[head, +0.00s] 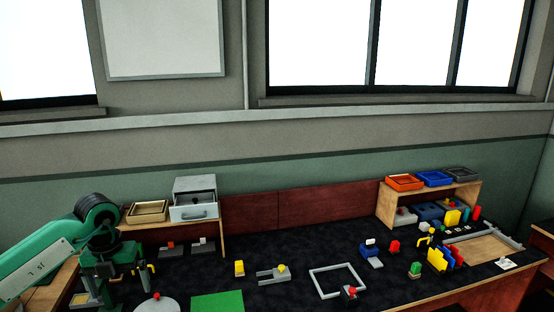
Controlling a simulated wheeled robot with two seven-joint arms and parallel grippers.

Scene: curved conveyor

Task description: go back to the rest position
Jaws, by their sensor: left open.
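My left arm comes in from the left edge, green with dark joints. Its left gripper (120,287) hangs pointing down over the left end of the dark worktop (225,262), with its two fingers apart and nothing seen between them. A small yellow piece shows just right of the gripper, and I cannot tell whether it is apart from it. My right gripper is not in the view.
A grey drawer unit (195,197) and tan tray (148,211) stand behind the left gripper. A green mat (217,303) and round grey plate (157,306) lie in front. A square frame (338,281) lies mid-table. Shelf (431,204) with coloured bins stands right.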

